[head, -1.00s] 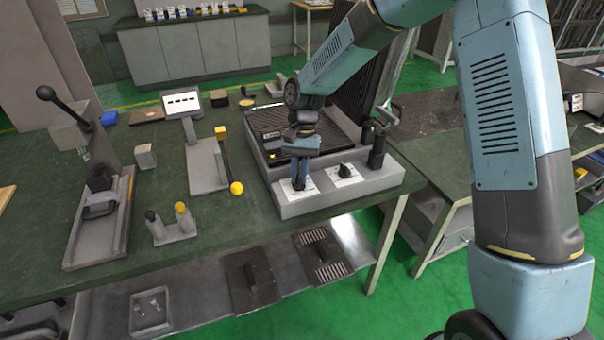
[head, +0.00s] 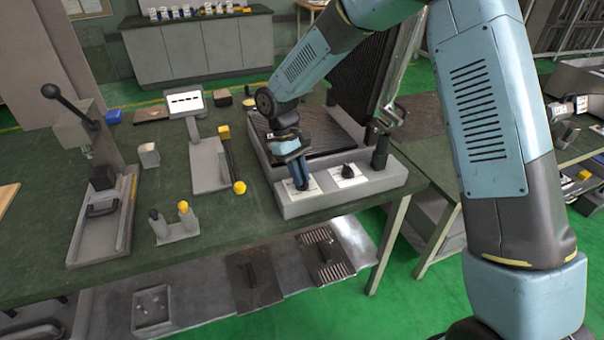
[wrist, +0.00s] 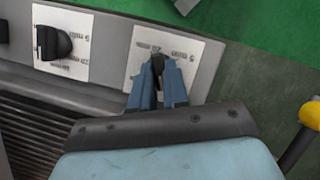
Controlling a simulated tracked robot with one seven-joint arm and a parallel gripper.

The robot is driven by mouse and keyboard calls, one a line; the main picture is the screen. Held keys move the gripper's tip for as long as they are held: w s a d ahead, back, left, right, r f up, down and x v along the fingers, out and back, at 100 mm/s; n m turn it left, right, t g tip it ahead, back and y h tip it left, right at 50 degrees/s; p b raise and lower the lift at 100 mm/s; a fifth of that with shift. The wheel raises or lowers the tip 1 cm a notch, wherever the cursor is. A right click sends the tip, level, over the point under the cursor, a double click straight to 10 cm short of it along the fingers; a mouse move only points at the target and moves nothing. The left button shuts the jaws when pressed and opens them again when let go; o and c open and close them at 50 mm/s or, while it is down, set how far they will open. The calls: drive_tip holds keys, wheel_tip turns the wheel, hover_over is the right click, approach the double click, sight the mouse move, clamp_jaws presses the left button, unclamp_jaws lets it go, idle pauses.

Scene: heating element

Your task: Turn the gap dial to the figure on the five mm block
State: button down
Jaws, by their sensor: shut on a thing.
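My gripper (head: 301,174) points down at the front panel (head: 330,200) of the grey machine. It is shut on the left dial (wrist: 157,67), a black knob on a white scale plate. The wrist view shows the blue fingers on both sides of that knob; they hide part of it and its scale. A second black dial (head: 348,171) on its own white plate is to the right. It also shows in the wrist view (wrist: 55,42). The printed figures are too small to read surely. I cannot pick out the five mm block or its figure.
A black upright handle (head: 380,151) stands at the panel's right end. The ribbed plate (head: 325,135) lies behind the panel, with a raised dark lid (head: 365,75). A yellow-ended rod (head: 239,187) and a two-post stand (head: 178,230) are to the left.

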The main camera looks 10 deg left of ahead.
drive_tip(key=n+t, duration=0.1)
drive_tip(key=n, duration=0.1)
drive_tip(key=n+t, duration=0.1)
drive_tip(key=n, duration=0.2)
drive_tip(key=n+h, duration=0.1)
drive_tip(key=n, duration=0.1)
drive_tip(key=shift+d+t, duration=0.25)
drive_tip(key=shift+t, duration=0.15)
drive_tip(key=n+t, duration=0.1)
drive_tip(key=n, duration=0.2)
drive_tip(key=n+t, duration=0.1)
drive_tip(key=n, duration=0.2)
drive_tip(key=shift+s+n+y, duration=0.2)
drive_tip(key=shift+n+y, duration=0.2)
drive_tip(key=n, duration=0.2)
drive_tip(key=n+t+y, duration=0.1)
drive_tip(key=n, duration=0.1)
drive_tip(key=shift+t, duration=0.3)
drive_tip(key=shift+s+n+t+y, duration=0.15)
drive_tip(key=shift+n+y, duration=0.25)
drive_tip(key=shift+n, duration=0.65)
drive_tip(key=shift+w+n+t+y, duration=0.15)
drive_tip(key=shift+n+y, duration=0.25)
drive_tip(key=shift+n, duration=0.65)
drive_tip(key=shift+s, duration=0.15)
drive_tip(key=c, duration=1.1)
unclamp_jaws()
drive_tip(key=shift+s+r, duration=0.1)
